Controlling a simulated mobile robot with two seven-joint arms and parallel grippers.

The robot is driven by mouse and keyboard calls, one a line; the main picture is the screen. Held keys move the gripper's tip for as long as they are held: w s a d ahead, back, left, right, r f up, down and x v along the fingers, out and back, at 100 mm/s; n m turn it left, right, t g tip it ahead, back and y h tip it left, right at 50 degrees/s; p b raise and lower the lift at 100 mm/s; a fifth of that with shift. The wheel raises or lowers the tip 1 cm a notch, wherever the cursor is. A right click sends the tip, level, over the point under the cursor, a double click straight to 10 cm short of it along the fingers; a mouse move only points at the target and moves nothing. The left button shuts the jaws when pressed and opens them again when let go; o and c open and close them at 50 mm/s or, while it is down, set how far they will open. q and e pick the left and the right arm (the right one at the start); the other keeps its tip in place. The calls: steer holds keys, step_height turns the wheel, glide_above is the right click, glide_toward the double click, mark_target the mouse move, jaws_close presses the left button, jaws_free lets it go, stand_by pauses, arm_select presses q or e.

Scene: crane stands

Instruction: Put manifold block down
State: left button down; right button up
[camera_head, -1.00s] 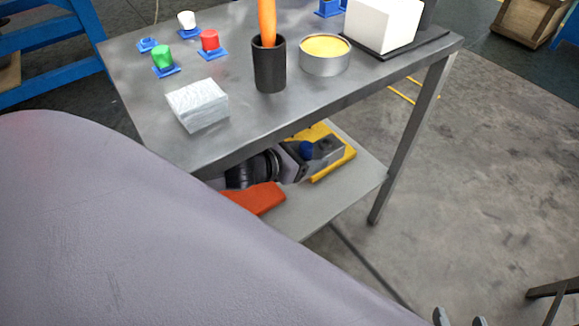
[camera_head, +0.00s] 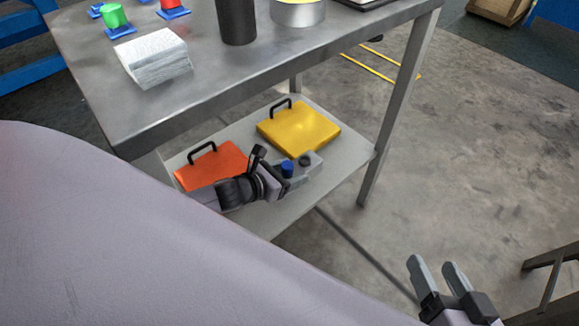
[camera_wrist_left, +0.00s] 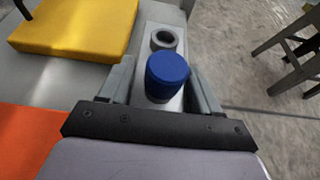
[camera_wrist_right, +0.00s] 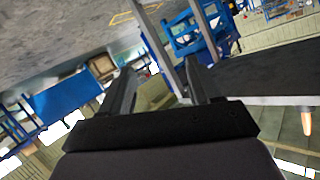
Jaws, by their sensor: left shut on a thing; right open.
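The manifold block (camera_head: 309,163) is a grey block with a blue cap and a dark round port on top. My left gripper (camera_head: 277,178) is shut on it, over the front part of the table's lower shelf (camera_head: 345,165). In the left wrist view the block (camera_wrist_left: 158,104) sits between the two fingers (camera_wrist_left: 160,92), blue cap facing the camera. I cannot tell whether its underside touches the shelf. My right gripper (camera_head: 438,276) is open and empty, off to the right of the table; its fingers also show in the right wrist view (camera_wrist_right: 160,92).
An orange case (camera_head: 211,166) and a yellow case (camera_head: 300,130), both with black handles, lie on the lower shelf. The tabletop (camera_head: 190,100) overhangs it and carries a wrapped white block (camera_head: 152,57) and a black cup (camera_head: 237,20). A table leg (camera_head: 395,110) stands right.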

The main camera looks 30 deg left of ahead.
arm_select(q)
steer(key=shift+w+f+b, duration=0.15)
steer(key=shift+f+b, duration=1)
steer(key=shift+f, duration=0.85)
arm_select(e)
steer(key=shift+s+d+n+t, duration=0.1)
steer(key=shift+d+n+t, duration=0.2)
steer(key=shift+d+t, duration=0.2)
steer(key=shift+f, duration=0.1)
arm_select(q)
steer(key=shift+f, duration=0.1)
steer(key=shift+c, duration=1.1)
jaws_free()
steer(key=shift+f, duration=0.2)
arm_select(e)
steer(key=shift+d, duration=0.1)
